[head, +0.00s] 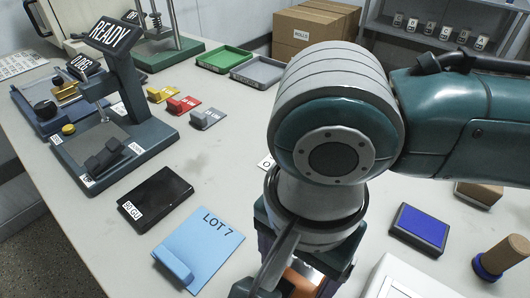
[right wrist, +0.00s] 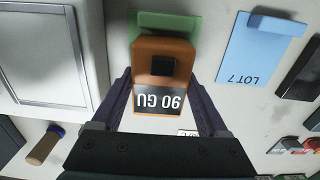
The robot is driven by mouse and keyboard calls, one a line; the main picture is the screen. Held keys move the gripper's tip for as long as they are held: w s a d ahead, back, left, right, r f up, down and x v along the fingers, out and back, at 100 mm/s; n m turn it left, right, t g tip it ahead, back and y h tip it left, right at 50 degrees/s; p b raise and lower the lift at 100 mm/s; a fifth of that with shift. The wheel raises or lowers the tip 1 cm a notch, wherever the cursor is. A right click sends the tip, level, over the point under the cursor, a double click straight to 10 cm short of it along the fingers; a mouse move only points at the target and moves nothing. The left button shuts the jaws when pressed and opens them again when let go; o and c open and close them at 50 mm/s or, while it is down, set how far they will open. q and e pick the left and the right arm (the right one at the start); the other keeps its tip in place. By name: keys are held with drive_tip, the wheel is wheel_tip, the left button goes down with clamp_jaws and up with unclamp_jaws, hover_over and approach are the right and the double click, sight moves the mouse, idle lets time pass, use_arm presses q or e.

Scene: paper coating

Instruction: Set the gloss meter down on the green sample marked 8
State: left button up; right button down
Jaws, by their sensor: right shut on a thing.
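The gloss meter (right wrist: 158,48) is an orange block with a dark square and a screen reading 90 GU, upside down in the right wrist view. My right gripper (right wrist: 166,84) is shut on it, one finger on each side. In the head view a bit of its orange body (head: 301,284) shows below my right arm, which hides most of it. A green piece (right wrist: 178,24) shows behind the meter in the right wrist view, mostly covered by it. No number is visible on it, and I cannot tell whether the meter touches it. My left gripper is out of view.
A blue LOT 7 sample (head: 207,243) and a black 90 GU tile (head: 156,197) lie left of my right gripper. A white box (head: 405,280), a blue pad (head: 419,227) and a wooden-handled stamp (head: 500,260) are to the right.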

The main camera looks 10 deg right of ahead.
unclamp_jaws()
